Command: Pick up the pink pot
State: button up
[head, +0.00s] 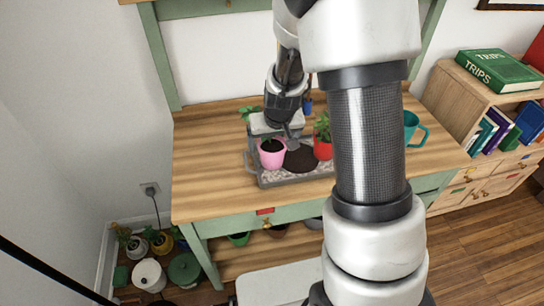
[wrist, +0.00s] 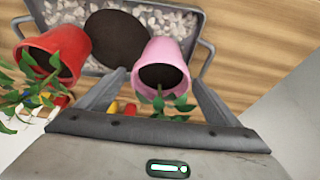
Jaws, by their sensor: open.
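The pink pot (head: 271,158) with dark soil and a green plant stands at the left side of a grey tray (head: 290,181) on the wooden table. In the wrist view the pink pot (wrist: 163,50) lies ahead, between my finger lines, with its plant leaves towards the palm. My gripper (wrist: 160,82) is open, one finger on each side of the pot; I cannot tell whether either touches it. In the head view my gripper (head: 276,130) is above and just behind the pot, partly hidden by my arm.
A red pot (head: 323,150) with a plant stands right of the pink pot, near a dark round patch (head: 299,158) on the tray's pebbles. A teal mug (head: 412,128) is further right. The left part of the tabletop (head: 210,165) is clear.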

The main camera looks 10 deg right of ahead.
jog(key=shift+w+f, duration=0.15)
jog(key=shift+f, duration=0.2)
jog(key=shift+c, duration=0.2)
jog(key=c, duration=1.8)
